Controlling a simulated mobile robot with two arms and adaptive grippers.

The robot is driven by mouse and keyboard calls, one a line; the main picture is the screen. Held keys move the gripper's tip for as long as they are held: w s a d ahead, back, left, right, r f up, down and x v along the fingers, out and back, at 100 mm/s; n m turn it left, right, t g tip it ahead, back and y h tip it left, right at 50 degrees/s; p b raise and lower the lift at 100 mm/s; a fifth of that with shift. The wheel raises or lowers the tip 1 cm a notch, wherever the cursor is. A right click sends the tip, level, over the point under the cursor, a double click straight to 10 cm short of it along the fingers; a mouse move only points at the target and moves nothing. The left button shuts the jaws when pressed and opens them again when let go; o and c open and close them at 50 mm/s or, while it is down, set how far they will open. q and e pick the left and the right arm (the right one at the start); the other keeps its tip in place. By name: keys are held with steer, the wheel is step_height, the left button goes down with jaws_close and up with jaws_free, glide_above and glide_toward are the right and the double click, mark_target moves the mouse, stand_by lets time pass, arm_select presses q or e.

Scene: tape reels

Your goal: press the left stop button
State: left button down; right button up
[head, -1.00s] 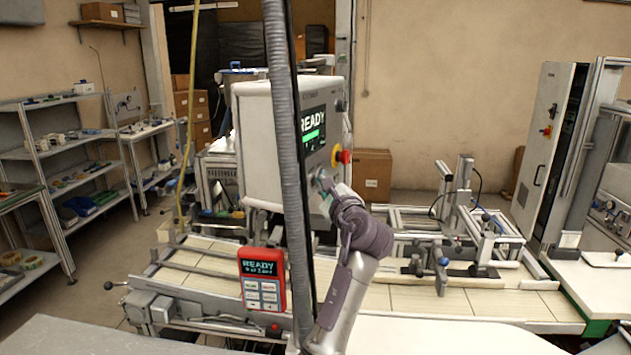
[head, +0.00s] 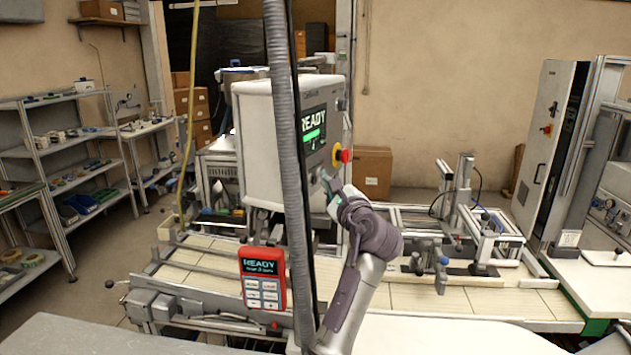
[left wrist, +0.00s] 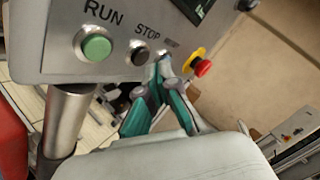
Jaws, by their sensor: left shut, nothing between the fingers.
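A pale machine box (head: 262,145) carries a control panel with a screen (head: 314,127) reading READY. In the left wrist view its panel (left wrist: 55,45) has a green button (left wrist: 97,47) under RUN and a black stop button (left wrist: 139,55) under STOP. A third label right of STOP is partly hidden behind my fingers. A red mushroom button on a yellow base (left wrist: 201,67) is further right. My left gripper (left wrist: 162,68) is shut and empty, its tips just right of the stop button; contact cannot be told. In the head view this gripper (head: 326,182) is at the panel's lower part.
A conveyor bench (head: 440,299) runs to the right with metal fixtures (head: 487,240). Shelves (head: 60,150) stand left, a tall cabinet (head: 545,135) right.

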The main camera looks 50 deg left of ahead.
arm_select(q)
steer(key=d, duration=0.1)
steer(key=w+d, duration=0.1)
steer(key=d, duration=0.1)
steer(key=w+d, duration=0.1)
steer(key=shift+d, duration=0.3)
stand_by(0.8)
